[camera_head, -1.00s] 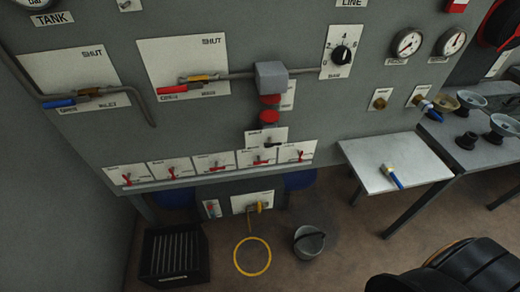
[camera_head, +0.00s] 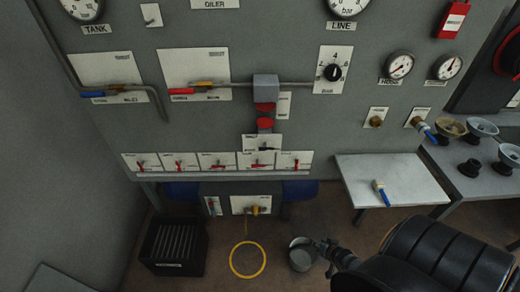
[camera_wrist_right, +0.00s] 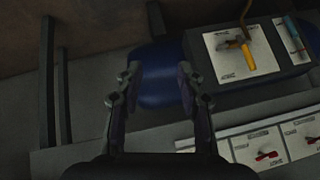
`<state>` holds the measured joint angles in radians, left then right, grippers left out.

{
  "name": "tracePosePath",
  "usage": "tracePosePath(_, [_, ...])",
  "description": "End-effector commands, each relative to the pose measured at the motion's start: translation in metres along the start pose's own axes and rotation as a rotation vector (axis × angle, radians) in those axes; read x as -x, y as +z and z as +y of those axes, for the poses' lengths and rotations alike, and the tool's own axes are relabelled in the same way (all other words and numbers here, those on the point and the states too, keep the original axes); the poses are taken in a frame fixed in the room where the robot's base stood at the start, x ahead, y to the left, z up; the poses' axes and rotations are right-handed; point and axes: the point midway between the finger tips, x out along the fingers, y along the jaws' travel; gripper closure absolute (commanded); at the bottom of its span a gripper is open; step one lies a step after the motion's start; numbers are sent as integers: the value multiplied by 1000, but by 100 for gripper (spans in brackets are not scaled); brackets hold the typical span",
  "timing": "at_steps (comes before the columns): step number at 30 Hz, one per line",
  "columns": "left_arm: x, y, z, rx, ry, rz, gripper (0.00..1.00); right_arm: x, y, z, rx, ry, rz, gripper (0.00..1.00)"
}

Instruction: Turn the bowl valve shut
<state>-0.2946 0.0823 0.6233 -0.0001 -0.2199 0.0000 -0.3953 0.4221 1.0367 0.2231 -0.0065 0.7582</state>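A small valve with a yellow handle (camera_head: 263,210) sits on a low white plate (camera_head: 238,204) beneath the panel. I take it for the bowl valve, but the plate's lettering is too small to read. It also shows in the right wrist view, with its yellow handle (camera_wrist_right: 248,52) slanting across the plate. My right gripper (camera_head: 325,245) is near the floor bucket, to the right of and apart from the valve. In the wrist view the right gripper (camera_wrist_right: 157,75) has its two fingers spread with nothing between them. My left gripper is not in view.
A grey bucket (camera_head: 302,258), a yellow ring (camera_head: 247,275) and a black crate (camera_head: 174,262) stand or lie on the floor. A row of red-handled valves (camera_head: 217,166) is above the low plate. A blue cylinder (camera_wrist_right: 165,103) lies behind my right fingers.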

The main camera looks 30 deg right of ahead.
Motion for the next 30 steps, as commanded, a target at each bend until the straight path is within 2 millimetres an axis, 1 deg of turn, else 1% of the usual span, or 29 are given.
tracePosePath(1, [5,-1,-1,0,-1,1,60,6,-34,-8,-55,-38,47,62])
tracePosePath(2, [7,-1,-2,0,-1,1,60,9,-54,-14,-99,-67,74,62])
tracePosePath(3, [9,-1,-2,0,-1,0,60,15,-82,-24,-163,-113,110,62])
tracePosePath(5, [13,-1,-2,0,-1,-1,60,28,-128,-46,-272,-203,158,62])
tracePosePath(6, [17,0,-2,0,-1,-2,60,41,-160,-64,-354,-280,182,62])
tracePosePath(8, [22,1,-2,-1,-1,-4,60,66,-207,-100,-490,-416,193,62])
tracePosePath(9, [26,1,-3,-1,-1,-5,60,85,-235,-126,-582,-515,179,62])
tracePosePath(10, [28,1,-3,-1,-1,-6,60,100,-252,-147,-648,-587,158,62])
tracePosePath(12, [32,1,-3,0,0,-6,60,133,-279,-188,-781,-729,85,62])
tracePosePath(15, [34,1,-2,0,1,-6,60,165,-296,-228,-909,-854,-20,62])
tracePosePath(17, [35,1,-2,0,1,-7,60,176,-300,-240,-953,-891,-61,62])
tracePosePath(19, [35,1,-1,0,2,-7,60,181,-302,-247,-977,-910,-84,62])
tracePosePath(23, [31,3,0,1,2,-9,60,179,-301,-248,-983,-914,-87,62])
tracePosePath(25, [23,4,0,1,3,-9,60,173,-302,-252,-981,-916,-86,62])
tracePosePath(29, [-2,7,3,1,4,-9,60,155,-307,-266,-980,-918,-81,62])
tracePosePath(30, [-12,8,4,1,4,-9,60,150,-307,-270,-977,-917,-84,62])
